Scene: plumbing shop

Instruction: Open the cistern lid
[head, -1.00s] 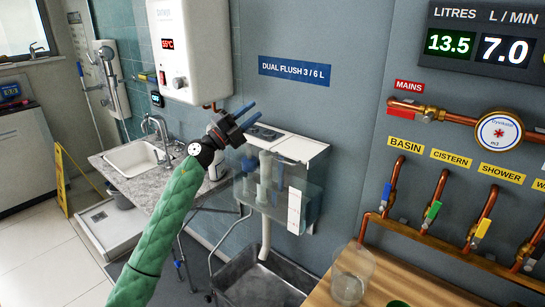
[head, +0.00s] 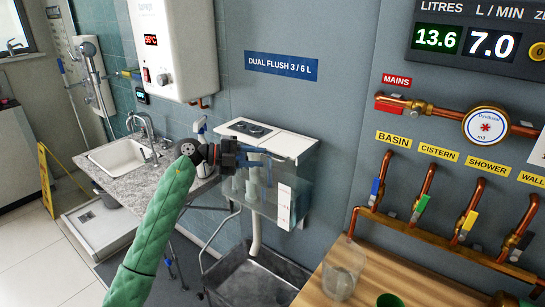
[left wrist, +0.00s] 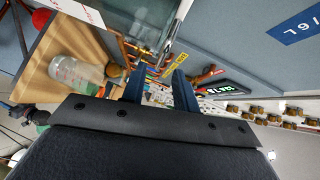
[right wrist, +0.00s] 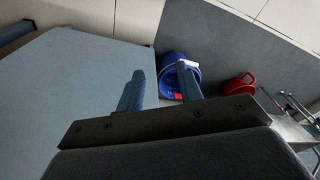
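The cistern (head: 308,190) is a see-through tank on the grey wall under the blue dual flush sign. Its white lid (head: 290,145) lies flat on top, with dark flush buttons (head: 250,128) at its back left. My left gripper (head: 273,166) is open and empty, in front of the cistern close to the lid's front edge, fingers pointing right. I cannot tell whether it touches the lid. The left wrist view shows its fingers (left wrist: 158,74) apart. My right gripper (right wrist: 160,70) is open and empty in the right wrist view and is out of the head view.
A sink (head: 128,154) in a counter is left of the cistern, with a water heater (head: 176,48) above. A grey metal basin (head: 255,280) stands below. A wooden bench (head: 385,270) with a clear jar (head: 343,275) is front right. Copper pipes (head: 430,232) line the right wall.

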